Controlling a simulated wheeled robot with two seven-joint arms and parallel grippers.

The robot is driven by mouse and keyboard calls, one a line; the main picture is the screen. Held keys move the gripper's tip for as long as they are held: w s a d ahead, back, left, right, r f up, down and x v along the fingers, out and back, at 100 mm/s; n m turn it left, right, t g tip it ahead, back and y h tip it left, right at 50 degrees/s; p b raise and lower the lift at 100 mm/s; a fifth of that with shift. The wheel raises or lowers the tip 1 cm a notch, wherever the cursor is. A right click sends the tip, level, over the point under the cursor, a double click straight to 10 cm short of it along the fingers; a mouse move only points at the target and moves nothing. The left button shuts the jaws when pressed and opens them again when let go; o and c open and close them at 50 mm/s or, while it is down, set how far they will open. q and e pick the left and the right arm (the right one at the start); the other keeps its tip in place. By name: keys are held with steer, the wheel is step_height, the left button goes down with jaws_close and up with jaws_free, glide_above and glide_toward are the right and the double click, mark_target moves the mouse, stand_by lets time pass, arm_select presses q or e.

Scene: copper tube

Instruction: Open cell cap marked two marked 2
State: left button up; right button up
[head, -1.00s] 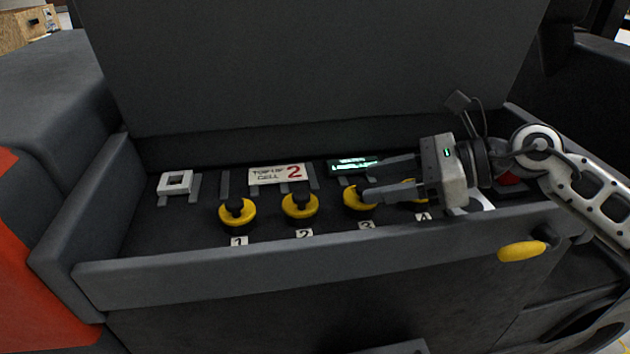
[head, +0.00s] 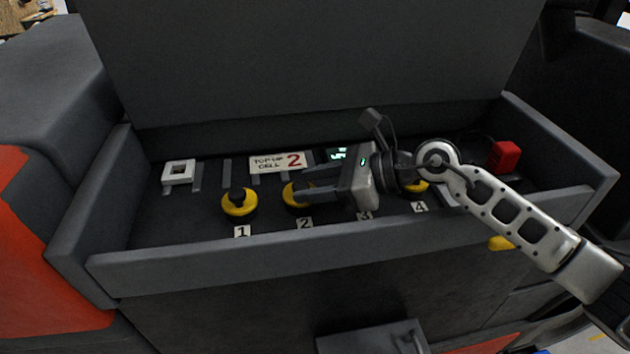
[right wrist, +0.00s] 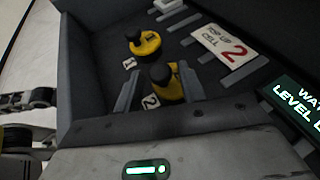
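The yellow cell cap 2 (head: 293,193) with a black knob sits behind the label "2" (head: 304,223) in the dark tray. Its black knob also shows in the right wrist view (right wrist: 162,73). My right gripper (head: 298,190) is open, with its fingers at cap 2. In the right wrist view the fingers (right wrist: 160,92) stand apart on either side of the cap; I cannot tell whether they touch it. The gripper partly covers the cap in the head view. A sign (head: 277,162) reads "TOP-UP CELL 2". My left gripper is not in view.
Yellow cap 1 (head: 239,204) stands left of cap 2, and cap 4 (head: 418,187) stands right, partly behind my arm. Cap 3 is hidden behind my gripper. The tray's front wall (head: 330,248) runs in front. A red block (head: 505,156) stands at the right.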

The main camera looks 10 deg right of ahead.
mark_target(312, 187)
steer(key=c, duration=0.6)
steer(key=shift+c, duration=0.2)
steer(key=shift+r, duration=0.1)
steer(key=shift+w+r+m+g, duration=0.2)
steer(key=shift+w+m+g, duration=0.1)
steer(key=shift+m+g, duration=0.1)
steer(key=shift+w+r+m+g+b, duration=0.3)
steer(key=shift+w+r+m+g, duration=0.1)
steer(key=shift+r+m+g, duration=0.15)
steer(key=shift+w+r+m+g+h, duration=0.15)
steer(key=shift+w+r+m+g, duration=0.1)
steer(key=shift+w+m+g, duration=0.3)
steer(key=shift+w+r+m+g+h, duration=0.2)
steer(key=shift+w+m+g, duration=0.2)
steer(key=shift+m+g, duration=0.2)
steer(key=o, duration=1)
steer(key=shift+c, duration=0.2)
